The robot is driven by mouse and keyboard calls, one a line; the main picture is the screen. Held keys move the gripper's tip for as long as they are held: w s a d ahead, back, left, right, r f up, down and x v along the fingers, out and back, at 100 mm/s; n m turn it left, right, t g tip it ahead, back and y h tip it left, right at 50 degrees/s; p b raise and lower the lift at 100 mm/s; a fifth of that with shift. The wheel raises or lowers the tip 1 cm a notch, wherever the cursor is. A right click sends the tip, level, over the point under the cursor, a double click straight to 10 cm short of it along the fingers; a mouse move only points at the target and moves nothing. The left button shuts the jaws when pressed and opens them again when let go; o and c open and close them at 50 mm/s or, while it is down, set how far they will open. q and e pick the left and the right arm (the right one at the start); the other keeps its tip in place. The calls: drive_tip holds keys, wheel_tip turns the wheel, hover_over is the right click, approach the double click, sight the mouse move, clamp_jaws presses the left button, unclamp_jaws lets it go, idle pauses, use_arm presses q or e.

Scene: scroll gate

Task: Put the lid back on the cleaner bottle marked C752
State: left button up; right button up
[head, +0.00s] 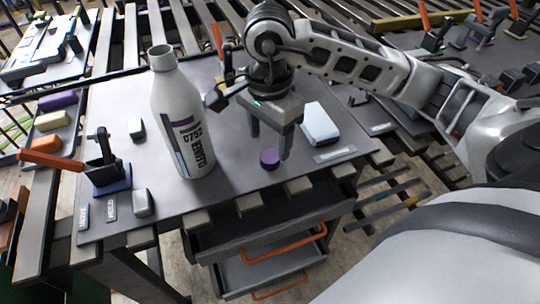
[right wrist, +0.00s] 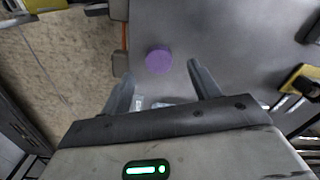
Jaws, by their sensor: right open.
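The white cleaner bottle marked C752 (head: 178,115) stands upright on the grey table, its neck bare at the top. A small purple lid (head: 269,159) lies on the table to the right of the bottle. My right gripper (head: 268,150) is open above and around the lid's place, fingers pointing down. In the right wrist view the lid (right wrist: 159,60) shows just beyond and between the two open fingertips (right wrist: 161,75), touching neither. My left gripper is not in view.
A white and blue block (head: 320,124) lies right of the gripper. A clamp with an orange handle (head: 105,165) and small grey blocks (head: 143,202) stand left of the bottle. Drawers with orange handles (head: 285,243) are under the table's front edge (head: 250,205).

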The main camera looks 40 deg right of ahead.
sight(269, 157)
wheel_tip(269, 157, down, 5)
drive_tip(key=shift+s+a+r+p, duration=0.1)
drive_tip(key=shift+r+p, duration=0.1)
drive_tip(key=shift+p, duration=0.1)
drive_tip(key=c, duration=1.1)
